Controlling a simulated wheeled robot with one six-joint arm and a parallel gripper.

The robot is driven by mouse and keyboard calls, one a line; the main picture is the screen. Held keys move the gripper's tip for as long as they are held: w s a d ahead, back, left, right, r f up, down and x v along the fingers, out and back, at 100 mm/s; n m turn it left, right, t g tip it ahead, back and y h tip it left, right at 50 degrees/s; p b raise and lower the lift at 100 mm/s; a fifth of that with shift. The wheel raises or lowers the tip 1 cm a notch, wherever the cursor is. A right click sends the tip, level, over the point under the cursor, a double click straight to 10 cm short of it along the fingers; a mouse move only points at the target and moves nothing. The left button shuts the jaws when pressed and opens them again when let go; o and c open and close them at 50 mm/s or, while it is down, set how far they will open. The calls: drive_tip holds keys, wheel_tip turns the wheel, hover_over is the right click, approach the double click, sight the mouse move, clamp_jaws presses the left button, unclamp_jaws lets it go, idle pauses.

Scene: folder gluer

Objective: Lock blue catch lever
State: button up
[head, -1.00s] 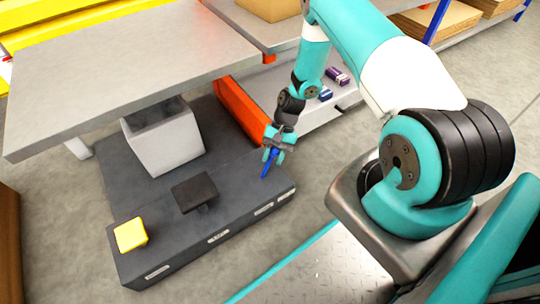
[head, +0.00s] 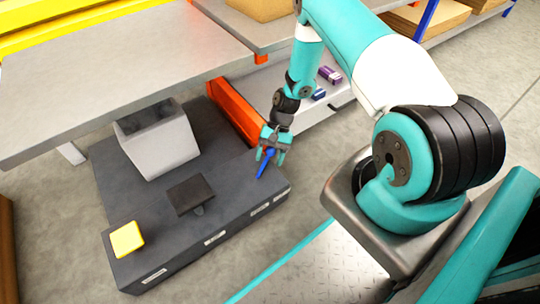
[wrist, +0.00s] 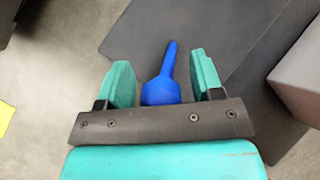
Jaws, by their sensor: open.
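The blue catch lever (head: 264,165) stands near the right end of the dark grey base box (head: 230,220), slanting in the head view. My gripper (head: 270,153) is above it, pointing down, with its teal fingers apart. In the wrist view the blue lever (wrist: 162,80) lies between the two open fingers of my gripper (wrist: 161,82). The lever's foot is hard to make out.
A black pedal-like plate (head: 190,194) and a yellow pad (head: 126,239) stand on the same box to the left. A grey steel table (head: 120,80) overhangs behind. An orange bar (head: 236,115) runs close behind my gripper.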

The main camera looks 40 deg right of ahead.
drive_tip(key=p+v, duration=0.4)
drive_tip(key=v, duration=0.8)
